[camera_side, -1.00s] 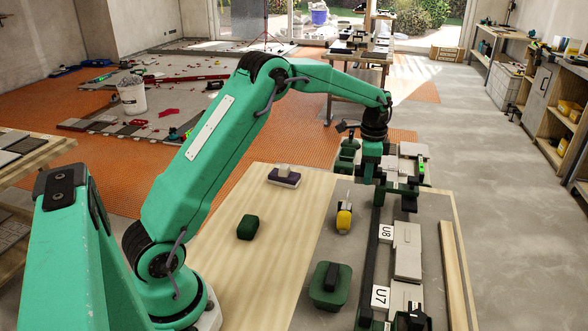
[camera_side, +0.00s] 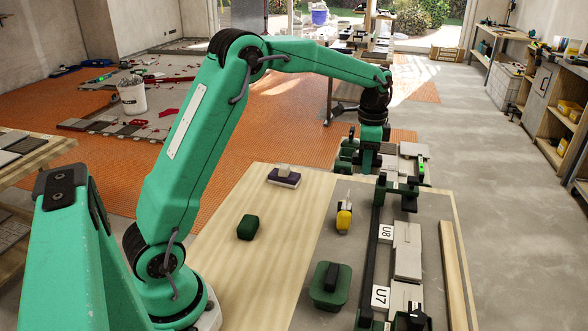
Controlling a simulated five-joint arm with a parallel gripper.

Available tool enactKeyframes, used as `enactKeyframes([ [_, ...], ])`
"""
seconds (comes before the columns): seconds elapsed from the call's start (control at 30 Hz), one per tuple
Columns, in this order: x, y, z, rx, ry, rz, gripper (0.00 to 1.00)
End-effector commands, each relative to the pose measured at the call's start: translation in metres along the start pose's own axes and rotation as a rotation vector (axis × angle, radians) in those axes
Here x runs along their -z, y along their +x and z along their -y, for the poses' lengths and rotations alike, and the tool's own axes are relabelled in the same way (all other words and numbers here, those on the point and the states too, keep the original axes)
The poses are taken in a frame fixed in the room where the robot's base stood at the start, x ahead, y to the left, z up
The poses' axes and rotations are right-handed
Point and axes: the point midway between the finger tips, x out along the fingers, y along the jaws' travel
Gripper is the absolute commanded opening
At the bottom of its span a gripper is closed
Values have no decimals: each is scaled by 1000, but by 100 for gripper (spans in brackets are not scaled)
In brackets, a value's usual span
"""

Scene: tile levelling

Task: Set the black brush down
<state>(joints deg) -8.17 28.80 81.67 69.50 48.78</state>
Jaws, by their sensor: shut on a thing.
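My gripper (camera_side: 369,164) is pointing down over the far end of the workbench, above the left side of the tile row. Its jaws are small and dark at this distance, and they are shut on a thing. The black brush is not clearly visible; what is in the jaws blends with the dark parts around them. I cannot tell whether it touches the surface below. Light grey tiles (camera_side: 407,250) run along the right part of the bench, beside a dark rail (camera_side: 373,245) with labels U8 (camera_side: 386,233) and U7 (camera_side: 380,296).
The pale wood (camera_side: 265,275) at left is mostly clear.

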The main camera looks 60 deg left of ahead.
Motion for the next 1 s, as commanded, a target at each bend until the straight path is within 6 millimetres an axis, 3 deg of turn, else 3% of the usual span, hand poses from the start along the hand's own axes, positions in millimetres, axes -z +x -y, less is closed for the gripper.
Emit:
enactKeyframes([
  [0.33,-23,-7,-66,1,28,-1,0],
  [0.7,-59,-2,-135,1,56,-1,0],
  [1.0,-82,6,-170,0,69,0,0],
])
